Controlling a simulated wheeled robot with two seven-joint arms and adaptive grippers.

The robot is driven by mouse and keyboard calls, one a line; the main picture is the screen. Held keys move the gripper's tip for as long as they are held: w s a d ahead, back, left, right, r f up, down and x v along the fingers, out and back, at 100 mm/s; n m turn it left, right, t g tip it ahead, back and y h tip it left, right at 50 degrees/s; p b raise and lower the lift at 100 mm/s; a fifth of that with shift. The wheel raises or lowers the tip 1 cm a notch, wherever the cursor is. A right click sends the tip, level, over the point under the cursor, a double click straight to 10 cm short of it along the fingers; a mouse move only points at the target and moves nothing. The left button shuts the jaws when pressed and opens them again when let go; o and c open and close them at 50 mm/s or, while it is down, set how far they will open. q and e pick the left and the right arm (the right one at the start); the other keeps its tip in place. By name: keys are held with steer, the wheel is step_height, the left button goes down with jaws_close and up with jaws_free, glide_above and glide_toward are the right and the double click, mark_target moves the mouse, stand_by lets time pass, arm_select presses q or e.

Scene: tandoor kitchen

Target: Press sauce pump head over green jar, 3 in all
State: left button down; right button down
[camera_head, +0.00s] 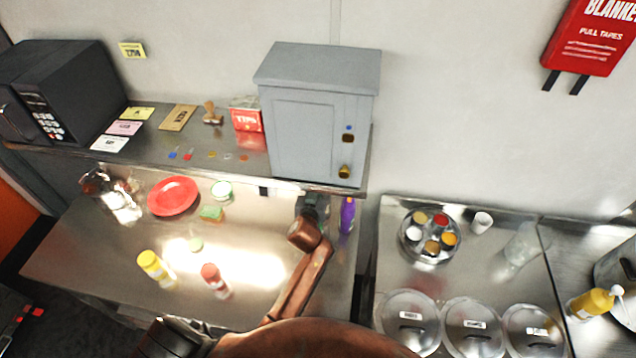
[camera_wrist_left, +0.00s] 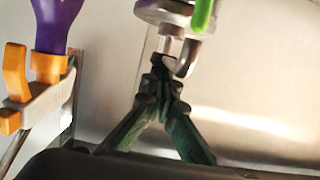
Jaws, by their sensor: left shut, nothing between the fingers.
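My left gripper (camera_head: 312,207) is at the right end of the steel counter, below the grey cabinet, and partly hidden by my wrist in the head view. In the left wrist view its dark green fingers (camera_wrist_left: 162,82) are shut with nothing between them. Just beyond the fingertips is a grey metal round piece (camera_wrist_left: 172,13) with a curved spout-like part, which looks like the pump head. A bright green piece (camera_wrist_left: 203,14) overlaps it; I cannot tell what it is. A small green-rimmed jar (camera_head: 222,190) with a pale top stands left of the gripper. My right gripper is not in view.
A purple bottle (camera_head: 347,215) stands right beside my left gripper. The shelf with the grey cabinet (camera_head: 315,110) overhangs the back.

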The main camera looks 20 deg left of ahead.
arm_select(q)
steer(key=shift+f, duration=0.6)
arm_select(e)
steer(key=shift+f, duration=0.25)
arm_select(q)
steer(key=shift+s, duration=0.15)
steer(key=shift+s+d, duration=0.15)
steer(key=shift+s, duration=0.15)
steer(key=v, duration=0.6)
steer(key=shift+s+d+r, duration=0.1)
steer(key=shift+s+r, duration=0.15)
steer(key=shift+r, duration=0.2)
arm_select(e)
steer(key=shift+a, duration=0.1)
